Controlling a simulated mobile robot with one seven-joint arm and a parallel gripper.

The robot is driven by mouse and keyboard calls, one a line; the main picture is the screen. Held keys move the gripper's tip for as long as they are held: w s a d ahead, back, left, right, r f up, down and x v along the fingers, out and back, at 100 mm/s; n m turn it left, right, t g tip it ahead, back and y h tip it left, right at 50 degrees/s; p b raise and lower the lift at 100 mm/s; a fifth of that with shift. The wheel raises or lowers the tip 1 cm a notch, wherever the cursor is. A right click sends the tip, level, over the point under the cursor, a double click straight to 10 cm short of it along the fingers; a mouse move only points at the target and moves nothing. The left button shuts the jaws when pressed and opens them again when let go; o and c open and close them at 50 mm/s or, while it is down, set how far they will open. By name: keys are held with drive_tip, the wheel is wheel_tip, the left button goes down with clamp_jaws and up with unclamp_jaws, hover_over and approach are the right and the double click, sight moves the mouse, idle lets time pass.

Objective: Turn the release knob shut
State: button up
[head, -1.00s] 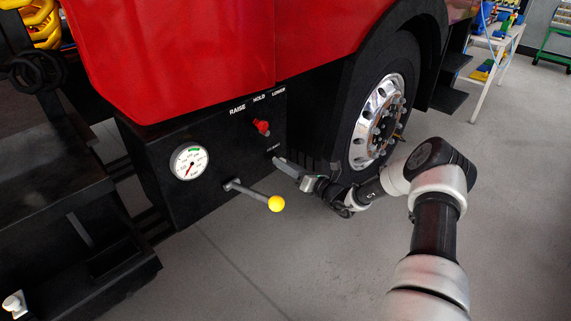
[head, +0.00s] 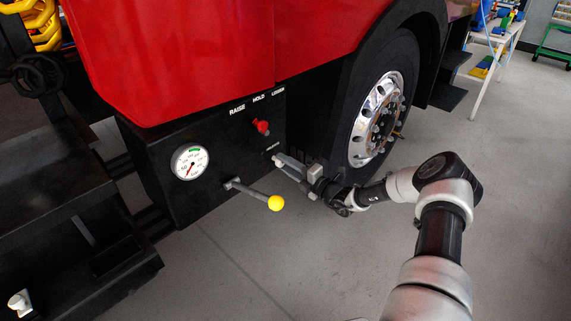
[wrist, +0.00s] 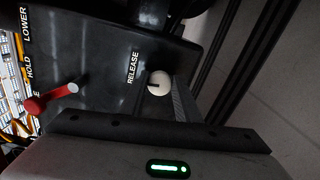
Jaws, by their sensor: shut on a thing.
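The release knob (wrist: 159,83) is small, round and white with a dark mark on its face, beside the RELEASE label in the wrist view. In the head view, my gripper (head: 278,161) reaches the lower right of the black control panel (head: 220,160), at the knob's place. Its jaws are shut on the knob. In the wrist view, a grey finger runs up to the knob's right side; the other finger is not clear. The grip mostly hides the knob in the head view.
A red lever (head: 261,127) sits above under RAISE, HOLD and LOWER. A yellow-tipped lever (head: 275,203) sticks out to the lower left of my gripper, near a round gauge (head: 189,162). The truck wheel (head: 378,115) stands close on the right. The floor in front is clear.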

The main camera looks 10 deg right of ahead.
drive_tip(key=shift+m, duration=0.6)
drive_tip(key=o, duration=1)
drive_tip(key=p+v, duration=0.3)
drive_tip(key=v, duration=1.4)
drive_tip(key=shift+s+d, duration=0.15)
drive_tip(key=shift+s, duration=0.05)
